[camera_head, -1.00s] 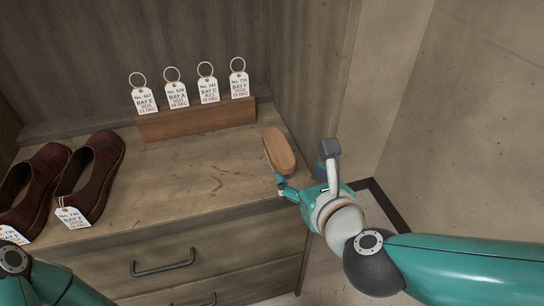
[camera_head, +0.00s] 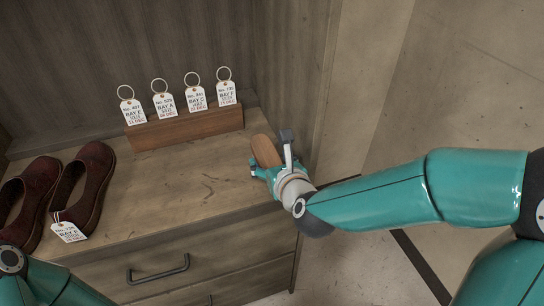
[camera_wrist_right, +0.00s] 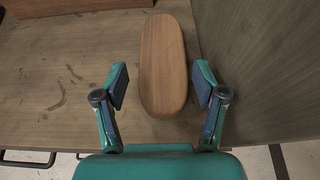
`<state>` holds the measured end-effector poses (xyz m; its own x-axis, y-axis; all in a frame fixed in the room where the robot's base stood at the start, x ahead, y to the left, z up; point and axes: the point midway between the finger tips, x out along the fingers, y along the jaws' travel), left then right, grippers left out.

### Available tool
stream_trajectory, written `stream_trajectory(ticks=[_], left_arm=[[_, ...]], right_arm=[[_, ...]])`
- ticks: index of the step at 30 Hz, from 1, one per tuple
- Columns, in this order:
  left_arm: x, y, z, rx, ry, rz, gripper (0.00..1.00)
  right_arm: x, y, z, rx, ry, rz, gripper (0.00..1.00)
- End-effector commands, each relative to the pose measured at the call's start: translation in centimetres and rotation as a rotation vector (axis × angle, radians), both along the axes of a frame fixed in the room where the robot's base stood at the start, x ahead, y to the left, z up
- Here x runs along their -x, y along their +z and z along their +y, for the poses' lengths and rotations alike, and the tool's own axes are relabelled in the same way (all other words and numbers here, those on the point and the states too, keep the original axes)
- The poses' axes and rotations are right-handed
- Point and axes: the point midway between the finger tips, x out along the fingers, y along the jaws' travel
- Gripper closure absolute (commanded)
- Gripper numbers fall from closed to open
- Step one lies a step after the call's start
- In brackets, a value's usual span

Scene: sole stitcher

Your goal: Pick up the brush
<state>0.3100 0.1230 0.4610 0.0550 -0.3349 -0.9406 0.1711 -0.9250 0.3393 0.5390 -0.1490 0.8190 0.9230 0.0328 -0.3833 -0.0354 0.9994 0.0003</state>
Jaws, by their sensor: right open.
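The brush (camera_head: 265,151) lies on the cabinet top near its right side, with its plain wooden back showing; any bristles are hidden. It also shows in the right wrist view (camera_wrist_right: 163,65), long and rounded, running away from me. My right gripper (camera_head: 270,170) is at the brush's near end. In the right wrist view, the fingers of this gripper (camera_wrist_right: 161,88) are spread open, one on each side of the brush's near part, with a gap on both sides. Of my left arm only a teal part shows at the lower left; its gripper is out of view.
A wooden rack (camera_head: 186,128) with several ring tags stands behind, left of the brush. Dark red shoes (camera_head: 88,186) with a white tag (camera_head: 69,232) are at the left. A wooden wall (camera_wrist_right: 255,60) rises close to the brush's right. The middle of the cabinet top (camera_head: 165,185) is clear.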

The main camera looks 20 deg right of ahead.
Motion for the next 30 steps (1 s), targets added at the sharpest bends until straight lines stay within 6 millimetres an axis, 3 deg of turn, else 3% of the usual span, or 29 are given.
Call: stream_trajectory(ticks=[12,21,30], left_arm=[[0.0,0.4,0.0,0.000,0.000,0.000,0.60],[0.0,0.4,0.0,0.000,0.000,0.000,0.60],[0.0,0.4,0.0,0.000,0.000,0.000,0.60]], right_arm=[[-4.4,-1.8,-0.1,-0.001,0.001,0.000,0.29],[-4.7,-2.0,-0.1,-0.002,0.001,0.000,0.31],[-4.7,-2.0,-0.1,-0.002,0.001,0.000,0.81]])
